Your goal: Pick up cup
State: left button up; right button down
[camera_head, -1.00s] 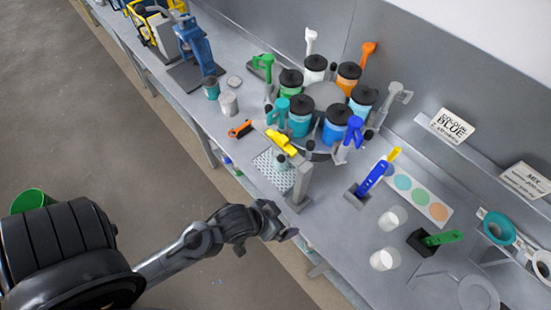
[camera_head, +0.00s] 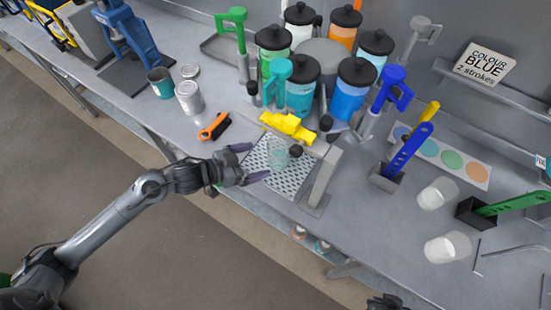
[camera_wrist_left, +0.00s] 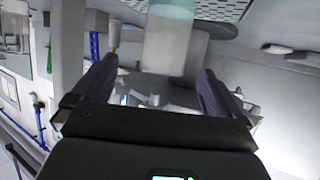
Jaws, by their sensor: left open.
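A clear, faintly teal cup (camera_head: 278,155) stands on a perforated tray (camera_head: 262,184) under a yellow dispenser valve (camera_head: 287,128). My left gripper (camera_head: 250,163) is open just left of this cup, its fingers pointing at it. In the left wrist view, the cup (camera_wrist_left: 170,42) shows ahead, between the lines of the two open fingers (camera_wrist_left: 158,75); no contact is visible. Two more translucent cups with white contents, a far one (camera_head: 437,193) and a near one (camera_head: 447,247), stand on the bench at right. A dark part at the bottom edge seems to be my right gripper (camera_head: 386,302), mostly cut off.
A grey post (camera_head: 322,180) stands close right of the cup. Several lidded paint canisters, including a blue one (camera_head: 350,95), stand behind. A blue tool stands in a holder (camera_head: 386,177).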

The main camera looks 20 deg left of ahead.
aim_at(270, 155)
pick_arm(q)
jog(key=x, duration=0.5)
jog(key=shift+w+r, duration=0.1)
jog(key=shift+a+f+b+x, duration=0.1)
jog(key=shift+a+b+x, duration=0.1)
jog(key=shift+x, duration=1.15)
jog(key=shift+a+f+b+x, duration=0.1)
jog(key=shift+a+x, duration=0.1)
jog(key=shift+x, duration=1.1)
jog(key=shift+w, duration=0.15)
jog(key=c, duration=1.1)
jog(key=shift+o, duration=0.2)
jog(key=shift+r, duration=0.25)
